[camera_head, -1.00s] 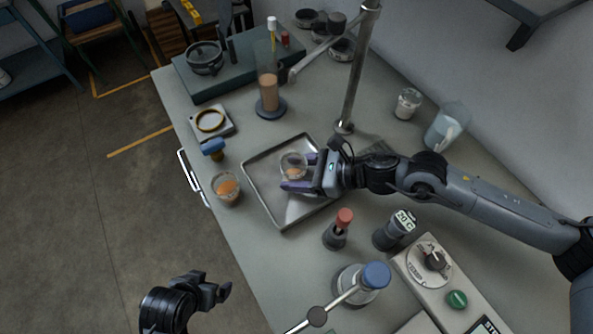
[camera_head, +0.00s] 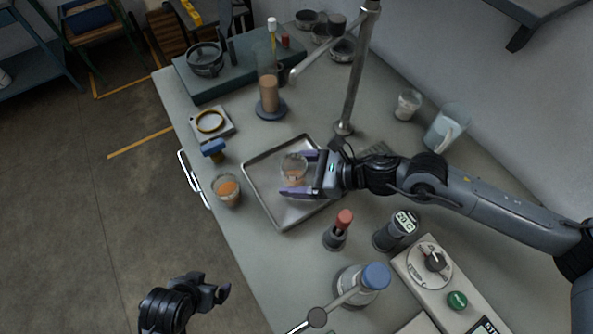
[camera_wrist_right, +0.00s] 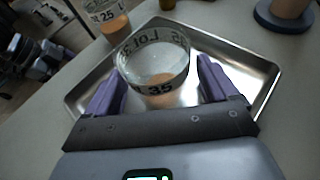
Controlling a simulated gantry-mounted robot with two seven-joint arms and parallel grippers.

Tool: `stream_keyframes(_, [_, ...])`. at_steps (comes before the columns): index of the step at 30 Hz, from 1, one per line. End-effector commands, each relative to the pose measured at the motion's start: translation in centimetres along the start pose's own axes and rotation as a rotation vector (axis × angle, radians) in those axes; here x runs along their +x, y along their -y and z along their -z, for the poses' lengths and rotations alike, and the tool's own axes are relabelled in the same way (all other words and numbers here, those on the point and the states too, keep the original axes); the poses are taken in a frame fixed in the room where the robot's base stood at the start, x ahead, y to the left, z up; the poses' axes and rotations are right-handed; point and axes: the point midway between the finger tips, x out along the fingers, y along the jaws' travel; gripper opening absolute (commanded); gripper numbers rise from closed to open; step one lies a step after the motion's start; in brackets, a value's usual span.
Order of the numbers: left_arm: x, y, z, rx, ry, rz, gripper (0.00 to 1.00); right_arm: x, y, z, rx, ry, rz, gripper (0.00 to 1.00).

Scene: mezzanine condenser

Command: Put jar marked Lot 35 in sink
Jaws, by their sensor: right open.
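The clear jar marked LOT 35 (camera_head: 294,170), with orange-brown matter at its bottom, appears to stand upright in a shallow metal tray (camera_head: 256,191). The label also reads on the jar in the right wrist view (camera_wrist_right: 155,62). No other sink-like basin shows. My right gripper (camera_head: 297,174) is open, with its purple fingers on either side of the jar and gaps visible in the wrist view (camera_wrist_right: 160,88). My left gripper (camera_head: 222,292) hangs off the table's front edge; its finger opening is unclear.
A similar jar (camera_head: 227,190) with orange contents stands outside the tray near the table edge. A red-topped item (camera_head: 338,230), a blue-capped bottle (camera_head: 362,284) and a metal stand pole (camera_head: 356,75) are close by. A brown-filled cylinder (camera_head: 268,95) stands behind.

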Motion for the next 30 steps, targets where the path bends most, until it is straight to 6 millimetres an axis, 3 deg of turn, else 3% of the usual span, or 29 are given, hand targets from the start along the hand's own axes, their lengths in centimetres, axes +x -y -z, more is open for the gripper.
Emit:
stream_keyframes(18, [-0.9, -0.3, 0.4, -0.012, -0.002, -0.01, 1.0, -10.2, 0.1, 0.0, 0.001, 0.0, 0.003, 0.87])
stream_keyframes(24, [-1.0, -0.2, 0.4, -0.01, -0.001, -0.008, 1.0, -11.6, 0.0, 0.0, 0.001, 0.0, 0.001, 0.87])
stream_keyframes(30, [-0.9, -0.1, 0.3, -0.004, 0.0, -0.003, 1.0, -11.9, 0.0, 0.0, 0.0, 0.001, 0.0, 0.87])
